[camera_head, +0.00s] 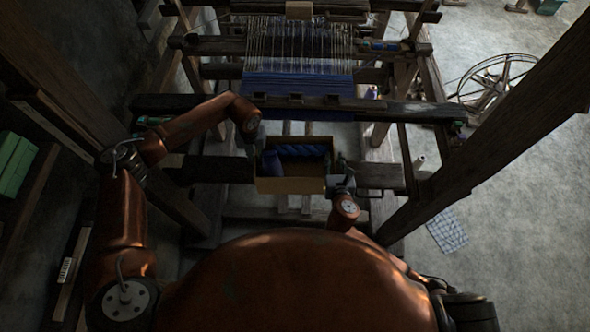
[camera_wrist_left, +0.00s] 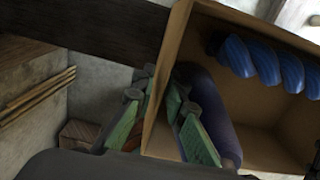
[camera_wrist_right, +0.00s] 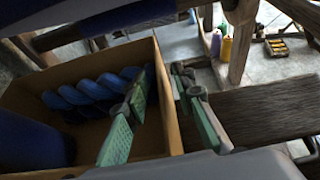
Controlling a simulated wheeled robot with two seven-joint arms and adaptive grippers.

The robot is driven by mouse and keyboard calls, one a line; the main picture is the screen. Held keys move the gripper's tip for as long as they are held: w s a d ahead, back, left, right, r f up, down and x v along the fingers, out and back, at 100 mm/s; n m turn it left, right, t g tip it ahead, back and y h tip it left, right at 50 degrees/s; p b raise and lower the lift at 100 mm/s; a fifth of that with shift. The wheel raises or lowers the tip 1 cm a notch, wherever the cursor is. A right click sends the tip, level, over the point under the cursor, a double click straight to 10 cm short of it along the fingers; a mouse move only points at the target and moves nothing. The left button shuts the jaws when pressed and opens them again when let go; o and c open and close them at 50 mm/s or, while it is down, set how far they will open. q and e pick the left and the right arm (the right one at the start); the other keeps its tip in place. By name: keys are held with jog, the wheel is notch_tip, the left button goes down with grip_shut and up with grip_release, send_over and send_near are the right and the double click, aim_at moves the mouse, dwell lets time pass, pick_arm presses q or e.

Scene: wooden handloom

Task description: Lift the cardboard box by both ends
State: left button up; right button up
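The open cardboard box (camera_head: 290,186) is in the middle of the head view, with a blue twisted bundle (camera_head: 302,150) and a dark blue cylinder (camera_head: 271,163) inside. My left gripper (camera_head: 254,147) is at its left end. In the left wrist view, my left gripper (camera_wrist_left: 160,85) has one finger inside the box and one outside, with the wall (camera_wrist_left: 168,65) between them. My right gripper (camera_head: 340,178) is at the right end. In the right wrist view, my right gripper (camera_wrist_right: 158,85) straddles the end wall (camera_wrist_right: 164,115) likewise. Both look open, with gaps beside the wall.
The loom's dark wooden beam (camera_head: 385,175) runs beside the box. Blue cloth and warp threads (camera_head: 298,84) lie beyond it. A thick slanted post (camera_head: 480,125) stands at the right. Thread cones (camera_wrist_right: 226,48) stand on the floor in the right wrist view.

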jog(key=shift+w+f, duration=0.25)
jog(key=shift+w, duration=0.4)
jog(key=shift+c, duration=0.3)
grip_shut()
jog(key=shift+r, duration=0.1)
